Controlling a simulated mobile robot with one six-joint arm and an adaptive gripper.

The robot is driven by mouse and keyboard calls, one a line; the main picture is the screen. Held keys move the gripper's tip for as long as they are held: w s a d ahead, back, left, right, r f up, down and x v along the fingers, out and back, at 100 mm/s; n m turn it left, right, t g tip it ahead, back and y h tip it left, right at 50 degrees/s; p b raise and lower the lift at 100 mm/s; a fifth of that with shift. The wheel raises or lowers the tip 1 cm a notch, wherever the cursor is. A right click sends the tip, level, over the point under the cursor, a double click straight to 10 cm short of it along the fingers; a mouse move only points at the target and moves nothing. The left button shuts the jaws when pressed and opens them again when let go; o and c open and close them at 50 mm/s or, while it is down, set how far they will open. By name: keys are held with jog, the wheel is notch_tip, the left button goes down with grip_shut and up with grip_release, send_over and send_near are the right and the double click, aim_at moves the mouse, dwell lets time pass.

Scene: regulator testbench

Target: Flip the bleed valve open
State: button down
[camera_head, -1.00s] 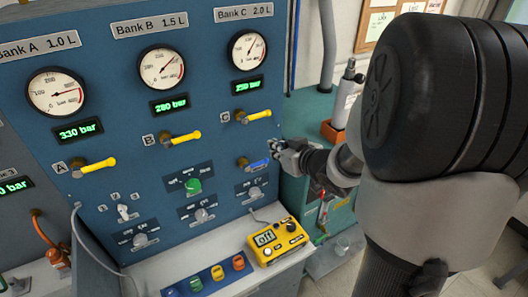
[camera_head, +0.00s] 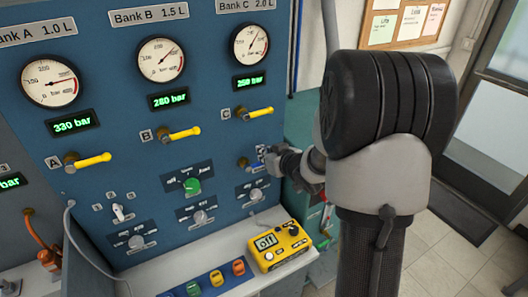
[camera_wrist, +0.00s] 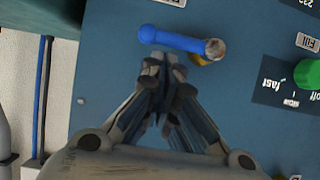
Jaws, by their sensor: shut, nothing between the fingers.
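The bleed valve's blue lever (camera_head: 256,164) sits on the blue panel below the yellow Bank C lever, pointing roughly sideways to the right. In the wrist view the blue lever (camera_wrist: 175,40) lies across the top, with its brass-coloured pivot (camera_wrist: 213,49) at its right end. My gripper (camera_head: 264,152) is at the lever and hides part of it in the head view. In the wrist view my gripper (camera_wrist: 165,62) is shut and empty, its fingertips just below the lever's middle. I cannot tell whether they touch it.
Yellow levers A (camera_head: 88,160), B (camera_head: 180,134) and C (camera_head: 255,113) stick out of the panel. A green knob (camera_head: 192,186) is left of the blue lever. A yellow meter (camera_head: 279,246) stands on the ledge below.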

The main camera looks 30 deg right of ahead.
jog(key=shift+d+p, duration=0.15)
jog(key=shift+p, duration=0.35)
jog(key=shift+d+f+m+y+p, duration=0.3)
jog(key=shift+m+y+p, duration=0.25)
jog(key=shift+p, duration=0.5)
notch_tip(320, 180, down, 9)
jog(key=a+m+t+y+p, duration=0.1)
jog(key=m+t+y+p, duration=0.1)
jog(key=m+y, duration=0.4)
jog(key=m+p, duration=0.1)
jog(key=m, duration=0.4)
jog(key=shift+t, duration=0.3)
jog(key=shift+a+f+y, duration=0.1)
jog(key=shift+a+y, duration=0.1)
jog(key=shift+y, duration=0.05)
